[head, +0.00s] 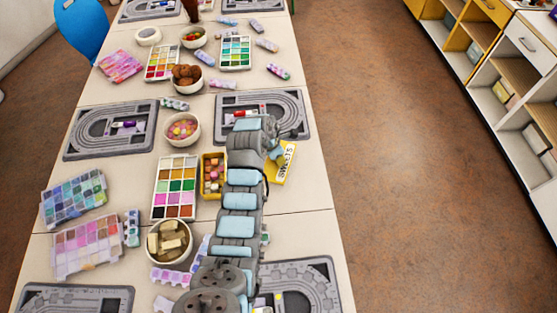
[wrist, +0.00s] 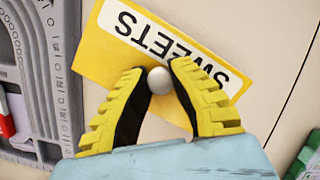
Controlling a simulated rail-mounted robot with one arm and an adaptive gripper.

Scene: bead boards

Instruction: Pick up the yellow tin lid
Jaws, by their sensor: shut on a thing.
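The yellow tin lid (wrist: 105,48) has a white label reading SWEETS and a round, pale knob (wrist: 160,80). My gripper (wrist: 159,77) has its yellow and black fingers closed on either side of this knob. In the head view the lid (head: 281,174) is at the right side of the table, partly hidden by my arm. I cannot tell whether it touches the table. The open yellow tin (head: 205,194), with colored pieces inside, stands left of my arm.
Grey bead boards (head: 69,143) lie along the table. One board (wrist: 45,60) is close beside the lid. A paint-like color tray (head: 157,213) and a bowl of pale blocks (head: 184,253) stand left of my arm. The table's right edge is near the lid.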

